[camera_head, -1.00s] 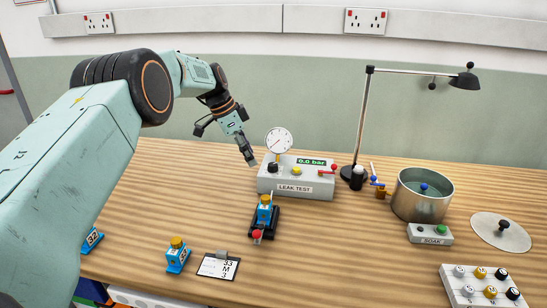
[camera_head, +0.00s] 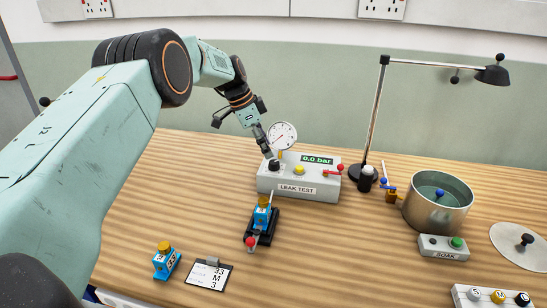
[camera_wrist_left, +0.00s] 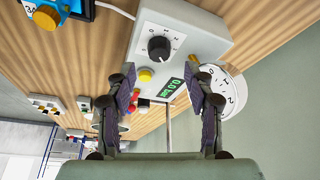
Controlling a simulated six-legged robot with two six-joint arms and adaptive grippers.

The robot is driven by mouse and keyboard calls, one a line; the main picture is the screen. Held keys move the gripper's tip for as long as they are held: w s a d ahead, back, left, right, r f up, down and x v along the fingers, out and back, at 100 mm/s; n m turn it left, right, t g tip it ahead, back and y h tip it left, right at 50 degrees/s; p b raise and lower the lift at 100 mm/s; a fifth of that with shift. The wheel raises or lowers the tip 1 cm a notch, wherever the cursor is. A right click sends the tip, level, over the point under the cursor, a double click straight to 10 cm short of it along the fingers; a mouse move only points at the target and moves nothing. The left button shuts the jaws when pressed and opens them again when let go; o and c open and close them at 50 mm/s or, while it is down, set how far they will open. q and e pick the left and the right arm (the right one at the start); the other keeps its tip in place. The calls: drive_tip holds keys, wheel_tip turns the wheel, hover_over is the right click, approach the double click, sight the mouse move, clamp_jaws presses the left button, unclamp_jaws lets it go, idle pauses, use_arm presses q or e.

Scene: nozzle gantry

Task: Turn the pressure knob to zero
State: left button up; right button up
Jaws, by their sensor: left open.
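The black pressure knob (camera_head: 273,166) is on the left of the grey LEAK TEST box (camera_head: 288,189). In the left wrist view the knob (camera_wrist_left: 158,48) sits amid printed scale marks; I cannot tell its exact setting. The green display (camera_head: 317,160) reads 0.0 bar. A round white gauge (camera_head: 283,135) stands behind the box. My left gripper (camera_head: 268,154) is just above and behind the knob, pointing down. In the wrist view its fingers (camera_wrist_left: 166,80) are spread wide with nothing between them, and the knob lies beyond the tips. My right gripper is not in view.
A yellow button (camera_head: 299,171) and a red lever (camera_head: 333,171) are on the same box. A blue part in a black fixture (camera_head: 262,219) stands in front. A lamp (camera_head: 376,120), a metal pot (camera_head: 437,216) and the SOAK box (camera_head: 443,248) are to the right.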

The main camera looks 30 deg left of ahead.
sight(274, 162)
use_arm(q)
drive_tip(key=x, duration=0.5)
drive_tip(key=shift+w+d+f, duration=0.1)
drive_tip(key=shift+d+f, duration=0.15)
drive_tip(key=shift+d, duration=0.05)
drive_tip(key=shift+s+a+r, duration=0.1)
drive_tip(key=shift+s+a, duration=0.1)
drive_tip(key=shift+a, duration=0.05)
drive_tip(key=shift+c, duration=0.4)
drive_tip(key=shift+w+d, duration=0.2)
drive_tip(key=shift+d, duration=0.05)
drive_tip(key=c, duration=0.4)
drive_tip(key=shift+a, duration=0.15)
clamp_jaws()
